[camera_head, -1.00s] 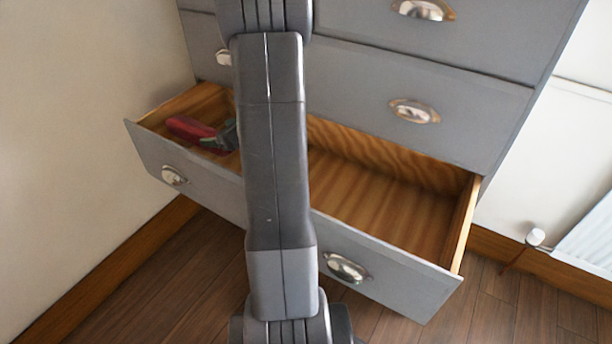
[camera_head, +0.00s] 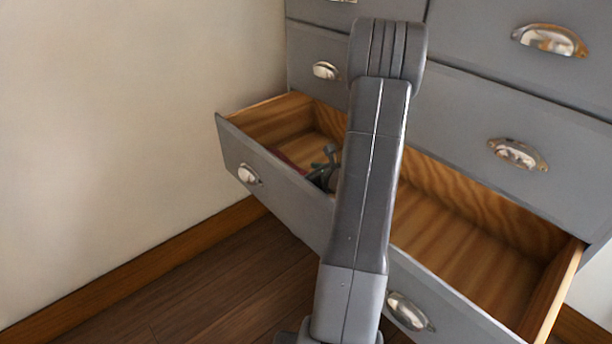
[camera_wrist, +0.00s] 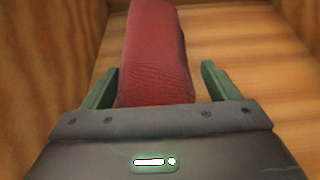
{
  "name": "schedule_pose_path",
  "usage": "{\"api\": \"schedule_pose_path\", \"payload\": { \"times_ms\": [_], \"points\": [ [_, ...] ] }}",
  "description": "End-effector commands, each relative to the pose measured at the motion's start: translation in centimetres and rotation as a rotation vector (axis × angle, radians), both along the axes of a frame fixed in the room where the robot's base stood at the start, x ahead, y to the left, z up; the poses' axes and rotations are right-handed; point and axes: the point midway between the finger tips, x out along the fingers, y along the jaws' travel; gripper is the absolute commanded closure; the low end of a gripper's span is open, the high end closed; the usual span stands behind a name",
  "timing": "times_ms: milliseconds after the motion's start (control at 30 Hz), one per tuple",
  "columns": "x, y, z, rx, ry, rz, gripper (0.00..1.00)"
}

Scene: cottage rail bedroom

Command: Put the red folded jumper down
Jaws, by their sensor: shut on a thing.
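The red folded jumper (camera_wrist: 155,50) is between the green fingers of my gripper (camera_wrist: 158,78) in the wrist view, and the gripper is shut on it. In the head view a thin strip of the red jumper (camera_head: 288,160) shows inside the left part of the open drawer (camera_head: 455,245), mostly hidden by the drawer front. My gripper (camera_head: 323,170) is down inside the drawer beside it, partly hidden behind my arm. In the wrist view wood grain lies beneath and around the jumper. I cannot tell whether the jumper touches the drawer floor.
The grey chest of drawers (camera_head: 460,100) has its other visible drawers closed. The right part of the open drawer is empty. A cream wall (camera_head: 130,110) stands close on the left. Dark wooden floor (camera_head: 190,290) lies in front.

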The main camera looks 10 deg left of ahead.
Motion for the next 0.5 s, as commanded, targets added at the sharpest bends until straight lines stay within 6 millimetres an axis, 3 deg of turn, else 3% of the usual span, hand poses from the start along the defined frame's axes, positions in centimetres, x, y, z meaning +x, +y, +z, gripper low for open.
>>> {"api": "schedule_pose_path", "payload": {
  "times_ms": [233, 267, 300, 333, 500],
  "points": [
    [0.02, 0.0, -0.32, 0.0, -0.001, 0.0, 0.45],
    [0.01, -0.01, -0.16, -0.001, -0.001, 0.0, 0.13],
    [0.02, -0.01, -0.13, -0.001, -0.001, 0.0, 0.05],
    [0.02, -0.01, -0.13, -0.001, -0.001, 0.0, 0.0],
    [0.02, -0.01, -0.13, 0.0, 0.0, 0.0, 0.0]
  ]
}}
